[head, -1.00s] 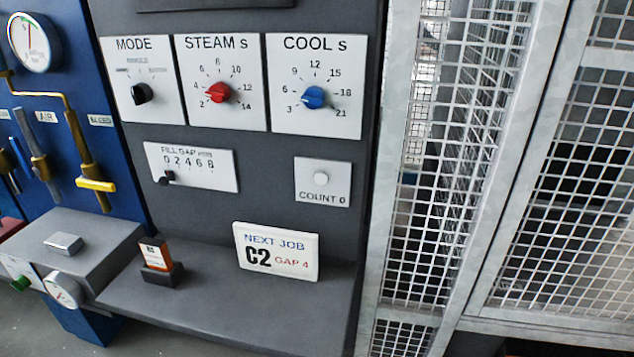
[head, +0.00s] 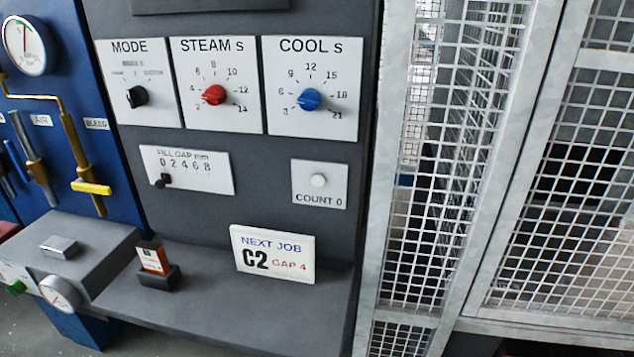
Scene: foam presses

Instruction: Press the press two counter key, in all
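The counter key (head: 318,180) is a round white button on a white plate labelled "COUNT 0" (head: 319,198), on the dark grey press panel (head: 268,165), right of the fill gap scale. Nothing touches the key. No number naming the press is readable in view. Neither of my grippers is in view.
Above are the MODE knob (head: 137,96), red STEAM knob (head: 214,95) and blue COOL knob (head: 309,99). A fill gap slider (head: 165,181) is at left. A "NEXT JOB C2 GAP 4" card (head: 273,254) stands on the grey shelf (head: 250,310). A mesh guard (head: 450,150) stands right.

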